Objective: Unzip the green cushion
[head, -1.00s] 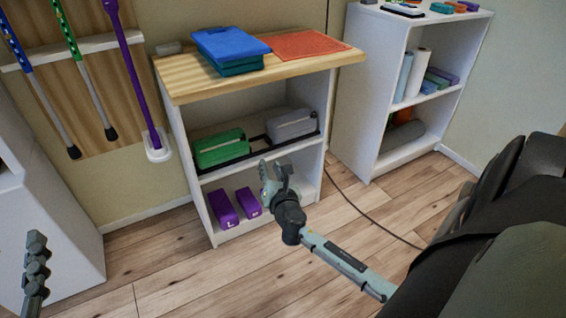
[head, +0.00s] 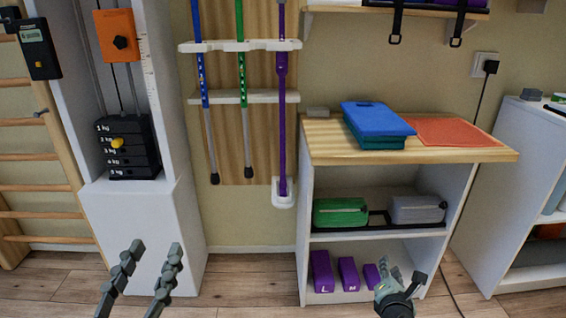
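The green cushion (head: 340,212) lies on the middle shelf of the white cabinet, on the left side, beside a grey cushion (head: 417,209). A dark strip runs along the shelf by them. Its zip is too small to make out. My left gripper (head: 140,275) is at the lower left, fingers apart and empty, well left of the cabinet and away from the cushion. My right gripper (head: 402,278) is low at the cabinet's bottom shelf, below and right of the green cushion; its fingers look spread and nothing shows between them.
Purple blocks (head: 321,271) stand on the bottom shelf. Blue and teal pads (head: 376,123) and an orange mat (head: 450,131) lie on the wooden top (head: 325,143). A weight stack (head: 128,150) stands left; poles (head: 241,100) hang on the wall. A white shelf unit (head: 530,150) stands right.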

